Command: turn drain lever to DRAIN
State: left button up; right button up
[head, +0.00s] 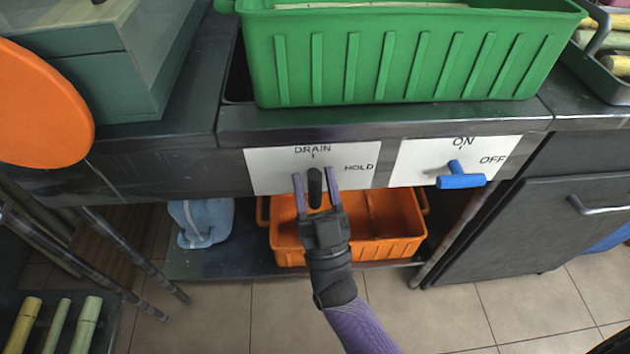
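The drain lever (314,187) has a black upright handle in front of the white plate (268,172) marked DRAIN at the top and HOLD at the right. The handle stands below the DRAIN mark, not toward HOLD. My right gripper (315,182) reaches up from below with its two purple fingers on either side of the handle. Gaps show between each finger and the handle, so the gripper is open around it. The lever's lower end and pivot are hard to make out. My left gripper is not in view.
A blue lever (461,181) sits on the ON/OFF plate (416,161) to the right. A green crate (400,60) stands on the counter above. An orange bin (400,248) is on the shelf below, with a blue-white cloth-like item (204,220) to its left. An orange disc (40,105) is at left.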

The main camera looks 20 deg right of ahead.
jog(key=shift+o, duration=0.5)
jog(key=shift+s+f, duration=0.15)
jog(key=shift+f, duration=0.05)
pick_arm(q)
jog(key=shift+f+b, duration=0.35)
pick_arm(e)
jog(key=v, duration=0.9)
jog(key=shift+s, duration=0.15)
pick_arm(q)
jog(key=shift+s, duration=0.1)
pick_arm(e)
jog(key=shift+f, duration=0.15)
